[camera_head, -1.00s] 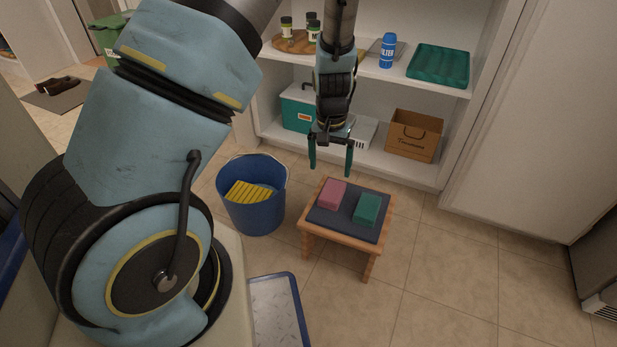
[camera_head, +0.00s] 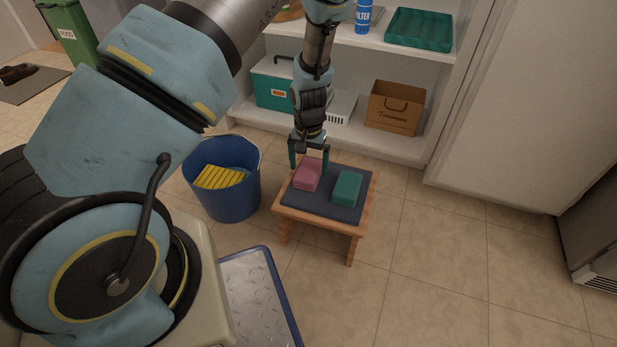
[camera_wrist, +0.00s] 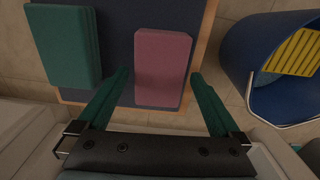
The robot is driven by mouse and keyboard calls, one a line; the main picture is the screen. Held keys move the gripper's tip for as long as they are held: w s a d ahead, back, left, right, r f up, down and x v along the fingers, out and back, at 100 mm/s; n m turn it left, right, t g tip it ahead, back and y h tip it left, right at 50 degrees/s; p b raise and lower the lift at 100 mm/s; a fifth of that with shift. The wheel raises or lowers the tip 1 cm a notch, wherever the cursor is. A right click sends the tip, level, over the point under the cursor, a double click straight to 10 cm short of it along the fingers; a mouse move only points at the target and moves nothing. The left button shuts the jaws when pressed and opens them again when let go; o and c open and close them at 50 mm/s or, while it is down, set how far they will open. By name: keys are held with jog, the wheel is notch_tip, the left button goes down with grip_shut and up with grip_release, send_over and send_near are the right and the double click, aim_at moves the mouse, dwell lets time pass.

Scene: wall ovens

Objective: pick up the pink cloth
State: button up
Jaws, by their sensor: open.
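The pink cloth (camera_head: 308,174) is a folded block lying on the dark top of a small wooden stool (camera_head: 327,209). A folded green cloth (camera_head: 346,187) lies to its right, apart from it. My gripper (camera_head: 308,170) is open, with green fingers pointing down at the pink cloth. In the wrist view the pink cloth (camera_wrist: 162,68) lies ahead of and partly between the fingertips of my gripper (camera_wrist: 160,80), with a gap on each side. The green cloth (camera_wrist: 64,46) is left of the left finger there. I cannot tell the exact height of the fingertips.
A blue bucket (camera_head: 232,201) with a yellow ribbed item (camera_head: 218,177) stands close left of the stool. Open shelves behind hold a teal box (camera_head: 272,92), a brown box (camera_head: 395,107) and a green tray (camera_head: 419,30). Floor to the right is clear.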

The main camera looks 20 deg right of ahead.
notch_tip(320, 180, down, 2)
jog(key=shift+f, duration=0.1)
jog(key=c, duration=1.2)
